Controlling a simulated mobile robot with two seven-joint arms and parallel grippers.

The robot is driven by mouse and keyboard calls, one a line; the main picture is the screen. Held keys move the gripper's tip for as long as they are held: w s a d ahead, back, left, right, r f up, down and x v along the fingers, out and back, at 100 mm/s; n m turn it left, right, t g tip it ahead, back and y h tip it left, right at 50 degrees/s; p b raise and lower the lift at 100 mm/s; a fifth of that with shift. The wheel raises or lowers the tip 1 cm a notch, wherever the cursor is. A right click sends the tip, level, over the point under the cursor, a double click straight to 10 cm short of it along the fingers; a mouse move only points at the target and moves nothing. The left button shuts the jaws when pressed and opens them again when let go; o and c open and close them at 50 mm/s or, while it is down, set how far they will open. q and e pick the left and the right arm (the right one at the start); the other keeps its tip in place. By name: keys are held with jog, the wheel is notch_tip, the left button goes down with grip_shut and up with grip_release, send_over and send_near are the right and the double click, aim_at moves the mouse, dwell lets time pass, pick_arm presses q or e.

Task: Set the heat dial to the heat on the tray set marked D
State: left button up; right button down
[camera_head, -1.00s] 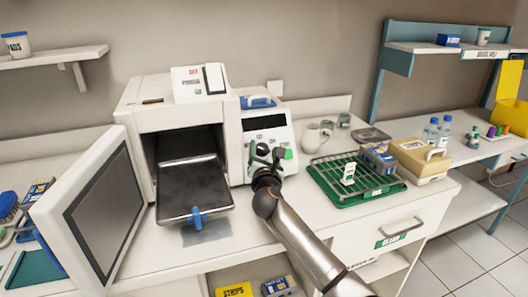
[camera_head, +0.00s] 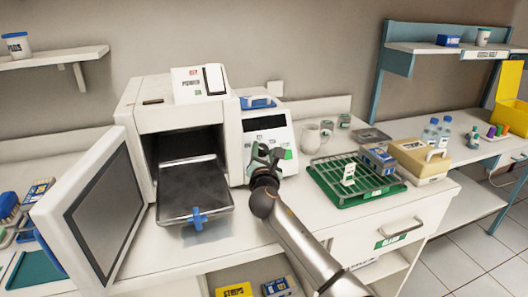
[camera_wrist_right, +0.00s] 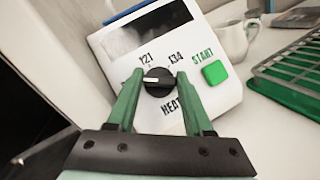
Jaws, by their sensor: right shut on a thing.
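The heat dial (camera_wrist_right: 158,81) is a round black knob with a white pointer bar, on the white front panel (camera_wrist_right: 207,95) of the box-shaped machine. In the right wrist view, the marks 121 and 134 stand above it and HEAT below. The pointer bar lies nearly crosswise, its white end toward the left. My right gripper (camera_wrist_right: 158,85) is shut on the dial, a green finger on each side. In the head view my right gripper (camera_head: 264,154) hides the dial. I cannot read a D on any tray set. My left gripper is not in view.
The machine's door (camera_head: 95,215) stands open at left, with a dark tray (camera_head: 195,185) sticking out and a blue piece (camera_head: 198,218) at its front. A green START button (camera_wrist_right: 214,72) is right of the dial. A green rack (camera_head: 345,197) and a mug (camera_head: 311,138) stand at right.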

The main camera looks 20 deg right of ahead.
jog(key=m+g+h+p, duration=0.1)
jog(key=m, duration=0.2)
jog(key=m+g+h, duration=0.1)
jog(key=m, duration=0.2)
jog(key=shift+a+r+g+p, duration=0.15)
jog(key=shift+r+g+p, duration=0.05)
jog(key=shift+g+p, duration=0.2)
jog(key=shift+m+g+h+p, duration=0.3)
jog(key=shift+m+g, duration=0.2)
jog(key=shift+m, duration=0.5)
jog(key=shift+m+g, duration=0.3)
jog(key=shift+m, duration=0.2)
jog(key=m+g+p, duration=0.1)
jog(key=m, duration=0.1)
jog(key=shift+w+m+g+p, duration=0.1)
jog(key=shift+m+g+p, duration=0.2)
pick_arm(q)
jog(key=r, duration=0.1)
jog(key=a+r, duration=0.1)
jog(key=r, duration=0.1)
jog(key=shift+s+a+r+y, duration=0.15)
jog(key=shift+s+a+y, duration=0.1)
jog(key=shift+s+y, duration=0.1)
pick_arm(e)
jog(key=shift+m+g, duration=0.3)
jog(key=shift+m, duration=0.2)
